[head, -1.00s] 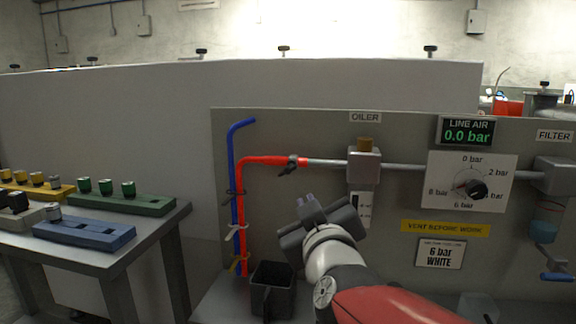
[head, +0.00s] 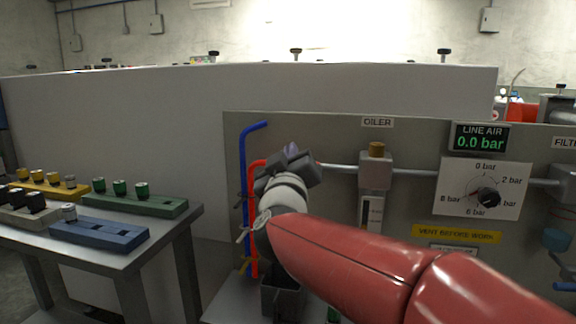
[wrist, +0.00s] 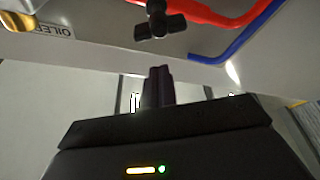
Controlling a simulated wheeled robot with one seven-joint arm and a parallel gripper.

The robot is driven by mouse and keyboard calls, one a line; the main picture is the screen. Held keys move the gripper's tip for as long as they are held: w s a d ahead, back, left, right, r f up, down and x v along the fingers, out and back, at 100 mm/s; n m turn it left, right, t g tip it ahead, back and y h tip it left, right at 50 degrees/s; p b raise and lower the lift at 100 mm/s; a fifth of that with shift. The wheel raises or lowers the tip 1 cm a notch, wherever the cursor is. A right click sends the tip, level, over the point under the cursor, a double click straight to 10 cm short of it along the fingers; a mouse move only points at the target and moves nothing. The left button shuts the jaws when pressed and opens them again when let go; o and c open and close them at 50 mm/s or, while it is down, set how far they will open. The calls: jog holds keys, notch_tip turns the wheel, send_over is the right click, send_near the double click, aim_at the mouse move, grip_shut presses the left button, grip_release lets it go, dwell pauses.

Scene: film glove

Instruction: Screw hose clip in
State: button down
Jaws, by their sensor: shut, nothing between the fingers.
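The hose clip (wrist: 155,22) is black with a winged knob. It sits on the red hose (wrist: 210,10) near the top of the wrist view, where the panel appears upside down. My gripper (wrist: 157,88) is shut and empty, its fingertips pointing toward the clip with a gap between them. In the head view my gripper (head: 291,152) is in front of the red hose (head: 257,163) where it meets the grey pipe, and it hides the clip.
A blue hose (head: 243,150) runs beside the red one. The oiler (head: 375,170) is to the right, with a pressure dial (head: 485,195) and a display (head: 480,137) reading 0.0 bar. A dark bin (head: 280,298) stands below. A table (head: 130,258) with coloured blocks is at left.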

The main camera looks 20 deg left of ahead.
jog(key=shift+d+f, duration=0.5)
jog(key=shift+f, duration=0.35)
jog(key=shift+d+f, duration=0.5)
jog(key=shift+f, duration=0.35)
jog(key=shift+m+b, duration=0.3)
jog(key=shift+b, duration=0.1)
